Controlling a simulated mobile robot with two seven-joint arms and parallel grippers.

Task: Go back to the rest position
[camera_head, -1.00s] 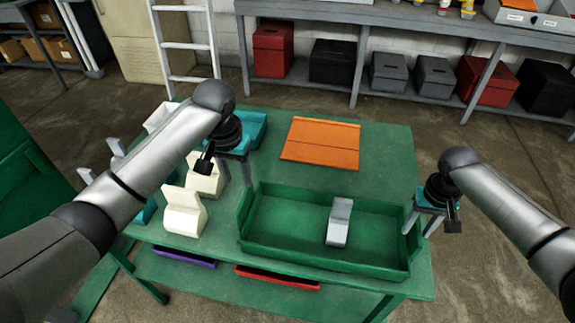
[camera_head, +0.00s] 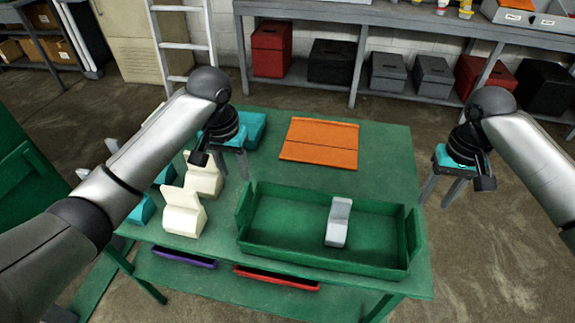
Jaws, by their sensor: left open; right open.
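My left gripper (camera_head: 232,163) is open and empty, hanging above the left part of the green table (camera_head: 385,160), near the cream blocks. My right gripper (camera_head: 441,190) is open and empty, out past the table's right edge with floor below it. A green tray (camera_head: 300,258) stands at the front of the table with one light grey angled piece (camera_head: 338,222) inside it. Two cream pieces of similar shape, a front one (camera_head: 184,212) and one behind it (camera_head: 203,181), stand left of the tray. Neither gripper touches anything that I can see.
An orange panel (camera_head: 320,143) lies flat at the table's back. Teal pieces (camera_head: 142,211) sit at the left, partly hidden by my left arm. A teal bin (camera_head: 252,130) stands behind my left gripper. A purple bin (camera_head: 184,258) and a red bin (camera_head: 277,278) show under the tabletop.

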